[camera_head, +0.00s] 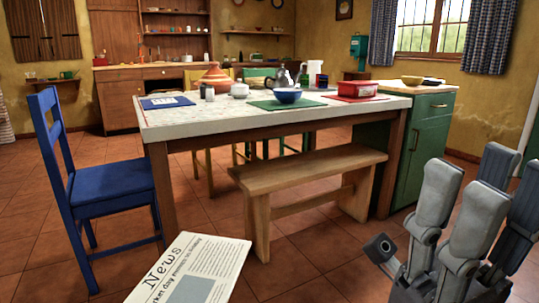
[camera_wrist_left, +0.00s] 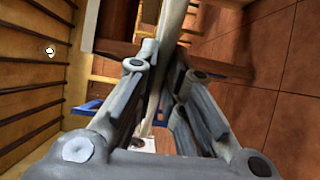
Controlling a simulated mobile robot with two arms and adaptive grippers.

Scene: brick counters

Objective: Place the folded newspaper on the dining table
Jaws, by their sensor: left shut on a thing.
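The folded newspaper (camera_head: 190,272), pale with a "News" headline, shows at the bottom of the head view, in front of the dining table (camera_head: 205,121). In the left wrist view the newspaper (camera_wrist_left: 174,25) is seen edge-on between the fingers of my left gripper (camera_wrist_left: 164,60), which is shut on it. My left gripper is not visible in the head view. The table has a pale patterned top and wooden legs; its near left part has bare surface. My right gripper (camera_head: 482,180) is at the lower right of the head view, fingers up, apart and empty.
A blue chair (camera_head: 110,190) stands left of the table and a wooden bench (camera_head: 300,172) along its near side. On the table are a blue mat (camera_head: 165,102), a blue bowl (camera_head: 287,95), a red box (camera_head: 358,90) and a terracotta pot (camera_head: 216,77). A green cabinet (camera_head: 430,135) stands right.

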